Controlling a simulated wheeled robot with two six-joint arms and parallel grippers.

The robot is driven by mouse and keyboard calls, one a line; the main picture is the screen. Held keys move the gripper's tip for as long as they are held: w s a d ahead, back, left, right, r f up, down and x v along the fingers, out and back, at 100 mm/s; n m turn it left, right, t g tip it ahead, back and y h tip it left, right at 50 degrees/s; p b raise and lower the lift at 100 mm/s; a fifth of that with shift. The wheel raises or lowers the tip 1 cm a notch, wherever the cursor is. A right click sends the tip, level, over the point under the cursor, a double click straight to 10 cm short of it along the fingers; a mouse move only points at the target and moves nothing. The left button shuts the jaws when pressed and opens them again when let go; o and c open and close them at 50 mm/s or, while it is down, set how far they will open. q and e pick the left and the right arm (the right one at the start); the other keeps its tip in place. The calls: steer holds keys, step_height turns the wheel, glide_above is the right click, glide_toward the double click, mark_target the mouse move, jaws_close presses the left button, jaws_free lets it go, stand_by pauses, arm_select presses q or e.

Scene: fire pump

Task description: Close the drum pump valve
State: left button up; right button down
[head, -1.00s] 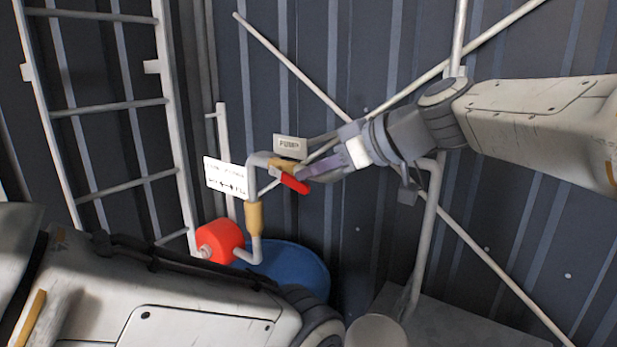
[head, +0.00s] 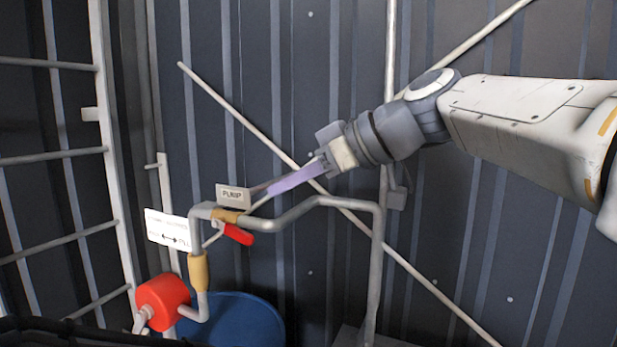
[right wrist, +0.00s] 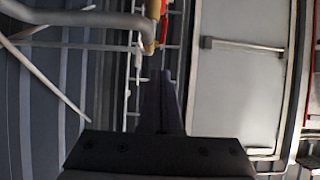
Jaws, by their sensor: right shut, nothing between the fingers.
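The drum pump valve has a red handle (head: 238,234) on a grey pipe with a yellow-brown section (head: 226,216), in the middle-left of the head view. The handle points right and slightly down, close to the line of the pipe. My right gripper (head: 272,190) is shut and empty, above and to the right of the handle, apart from it. In the right wrist view its fingers (right wrist: 165,75) are together, and part of the valve (right wrist: 152,12) shows at the top. My left gripper is out of view.
A "PUMP" sign (head: 233,196) and a white arrow sign (head: 168,230) stand beside the valve. A red cylinder (head: 163,302) and a blue drum (head: 235,325) are below. A ladder (head: 110,160) is at left. A door (right wrist: 240,80) shows in the right wrist view.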

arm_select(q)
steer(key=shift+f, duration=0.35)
arm_select(e)
steer(key=v, duration=0.4)
steer(key=shift+s+d+r, duration=0.1)
steer(key=shift+r, duration=0.05)
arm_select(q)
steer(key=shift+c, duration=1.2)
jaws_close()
arm_select(e)
steer(key=s+a+f+m+g+h, duration=0.15)
steer(key=s+f, duration=0.25)
steer(key=f, duration=0.6)
steer(key=s+f+m+g+h, duration=0.1)
steer(key=s+f+m+h, duration=0.25)
steer(key=f, duration=0.65)
steer(key=s+d+f+g+h, duration=0.1)
steer(key=s+d+f+h, duration=0.1)
steer(key=s+d+f, duration=0.2)
steer(key=s+d+f+m+g+h, duration=0.1)
steer(key=s+d+f+h, duration=0.2)
steer(key=s+f, duration=0.7)
step_height(320, 180, down, 4)
steer(key=shift+d+r, duration=0.1)
steer(key=shift+d, duration=0.85)
